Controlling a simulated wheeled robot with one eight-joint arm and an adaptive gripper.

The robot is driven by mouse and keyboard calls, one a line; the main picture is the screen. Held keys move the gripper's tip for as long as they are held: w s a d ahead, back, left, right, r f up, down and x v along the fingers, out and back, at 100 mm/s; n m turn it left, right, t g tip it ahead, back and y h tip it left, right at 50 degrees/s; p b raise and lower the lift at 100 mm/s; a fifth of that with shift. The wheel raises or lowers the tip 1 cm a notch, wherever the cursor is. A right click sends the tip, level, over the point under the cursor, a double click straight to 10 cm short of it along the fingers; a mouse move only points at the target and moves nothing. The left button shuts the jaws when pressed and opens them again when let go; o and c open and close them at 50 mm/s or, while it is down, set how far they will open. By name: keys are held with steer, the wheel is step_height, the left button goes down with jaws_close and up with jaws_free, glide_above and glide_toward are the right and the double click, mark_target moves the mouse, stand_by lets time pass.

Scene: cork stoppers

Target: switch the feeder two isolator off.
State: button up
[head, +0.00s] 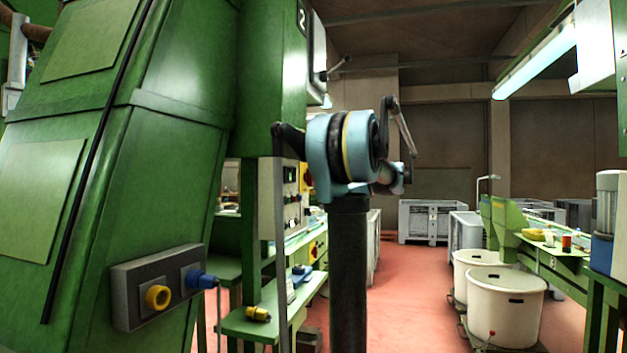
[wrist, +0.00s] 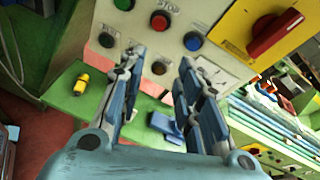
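A red rotary handle (wrist: 275,33) on a yellow plate (wrist: 240,22) sits at the upper right of the wrist view. It lies diagonally, and I cannot read an isolator label or its on/off position. In the head view a small red and yellow switch (head: 306,178) shows on the grey panel (head: 291,212), partly hidden by my arm. My gripper (wrist: 161,57) is open and empty, its two fingers apart in front of the button panel. The handle is to the right of both fingers and touches neither. I cannot make out the fingers clearly in the head view.
Green (wrist: 124,4), red (wrist: 159,20) and blue (wrist: 193,41) buttons sit near the fingertips. A green shelf (head: 250,322) below holds a yellow connector (head: 258,314). A large green machine (head: 95,160) fills the left. The red floor (head: 410,285) right of my arm is clear.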

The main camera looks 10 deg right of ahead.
steer(key=w+d+r+m+t+y, duration=0.35)
steer(key=d+r, duration=0.55)
steer(key=d, duration=0.4)
steer(key=f+x, duration=0.2)
steer(key=x, duration=1.5)
steer(key=shift+w+g+h, duration=0.4)
steer(key=shift+g+h, duration=0.05)
steer(key=shift+a+f, duration=0.1)
jaws_close()
